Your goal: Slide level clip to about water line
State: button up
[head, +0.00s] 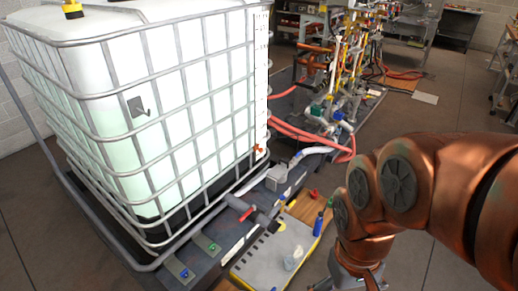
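The white, slightly green-tinted tank (190,58) stands in a metal cage at the left. A narrow pale gauge strip (262,85) with marks runs down its right-hand edge. A small orange-red clip (259,149), which looks like the level clip, sits near the strip's low end. My copper-coloured arm fills the right side and bends down to the bottom edge, to the right of the tank and apart from the clip. My gripper's fingers do not show.
A grey valve (277,177) and pale hose join the tank's foot. A red-handled valve (240,208) is at its front. A low yellow-edged case (272,258) and a blue bottle (318,224) lie between tank and arm. Pipework with red hoses (320,140) stands behind.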

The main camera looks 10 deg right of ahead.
aim_at(256, 148)
jog(key=z, duration=1.2)
jog(key=i, duration=1.8)
jog(key=u, duration=2.8)
